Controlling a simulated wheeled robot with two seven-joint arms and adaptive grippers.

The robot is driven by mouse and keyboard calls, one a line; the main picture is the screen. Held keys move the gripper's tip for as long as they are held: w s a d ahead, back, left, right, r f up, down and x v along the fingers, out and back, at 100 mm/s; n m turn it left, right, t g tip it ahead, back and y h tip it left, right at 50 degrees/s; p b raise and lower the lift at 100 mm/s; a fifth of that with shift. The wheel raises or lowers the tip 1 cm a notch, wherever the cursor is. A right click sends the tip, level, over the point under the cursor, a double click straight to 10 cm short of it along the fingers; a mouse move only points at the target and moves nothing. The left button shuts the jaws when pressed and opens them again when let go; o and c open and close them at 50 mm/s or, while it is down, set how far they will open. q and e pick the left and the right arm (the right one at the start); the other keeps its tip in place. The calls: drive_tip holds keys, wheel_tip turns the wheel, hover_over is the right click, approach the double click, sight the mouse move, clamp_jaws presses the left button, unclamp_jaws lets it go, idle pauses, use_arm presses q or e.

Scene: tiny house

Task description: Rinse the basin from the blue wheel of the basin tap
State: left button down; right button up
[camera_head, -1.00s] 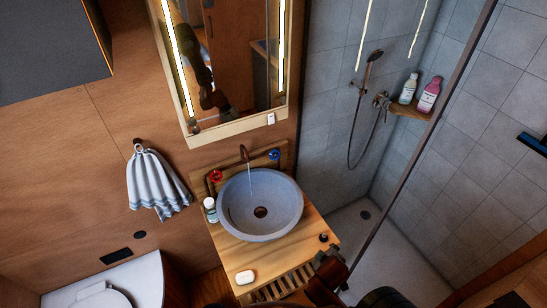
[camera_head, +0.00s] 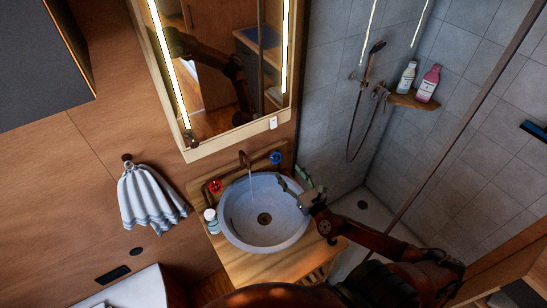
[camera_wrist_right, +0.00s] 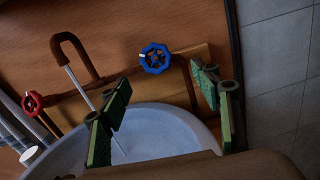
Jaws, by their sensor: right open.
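The blue wheel (camera_head: 275,158) is on the right of the basin tap (camera_head: 245,158), behind the round grey basin (camera_head: 235,222). The red wheel (camera_head: 215,186) is on the left. A thin stream of water falls from the spout into the basin. My right gripper (camera_head: 292,178) is open and empty over the basin's right back rim, a little in front of the blue wheel. In the right wrist view the blue wheel (camera_wrist_right: 155,58) shows between and beyond the two green fingers, apart from both. My left gripper is not in view.
A small white bottle (camera_head: 210,220) stands left of the basin on the wooden counter (camera_head: 235,262). A mirror (camera_head: 215,70) hangs above the tap. A striped towel (camera_head: 148,195) hangs at left. A shower with a corner shelf (camera_head: 415,101) and bottles is at right.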

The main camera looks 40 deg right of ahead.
sight(277, 159)
drive_tip(key=w+p, duration=0.1)
drive_tip(key=w, duration=0.6)
drive_tip(key=shift+w+d, duration=0.3)
drive_tip(key=shift+w, duration=0.25)
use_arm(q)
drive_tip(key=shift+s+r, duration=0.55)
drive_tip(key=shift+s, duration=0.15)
use_arm(e)
drive_tip(key=c, duration=1.2)
